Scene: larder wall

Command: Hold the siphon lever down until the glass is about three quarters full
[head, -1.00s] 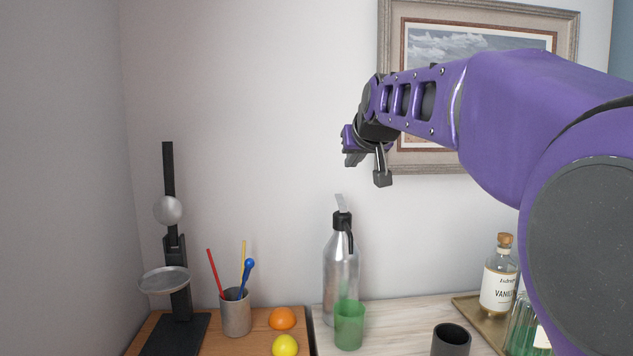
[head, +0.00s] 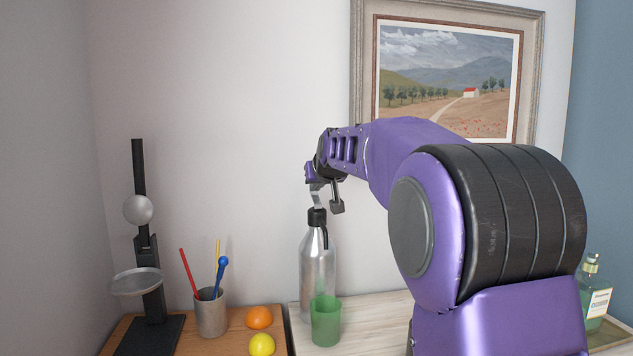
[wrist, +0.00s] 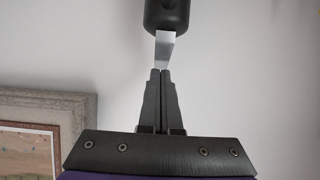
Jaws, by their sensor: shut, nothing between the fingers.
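The siphon (head: 318,275) is a silver bottle with a black head, standing upright on the pale counter. Its light metal lever (head: 316,199) points up from the head and also shows in the wrist view (wrist: 164,48). My gripper (wrist: 160,72) is shut and empty, its fingertips right at the lever's free end; I cannot tell whether they touch. In the head view my gripper (head: 315,184) is just above the siphon, partly hidden. A green see-through glass (head: 326,325) stands in front of the siphon, below the spout; no liquid level can be made out.
To the left are a grey cup (head: 211,314) with coloured sticks, an orange (head: 259,317), a lemon (head: 262,345) and a black stand with a round dish (head: 136,283). A framed picture (head: 357,80) hangs behind my arm. A green bottle (head: 592,285) stands at right.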

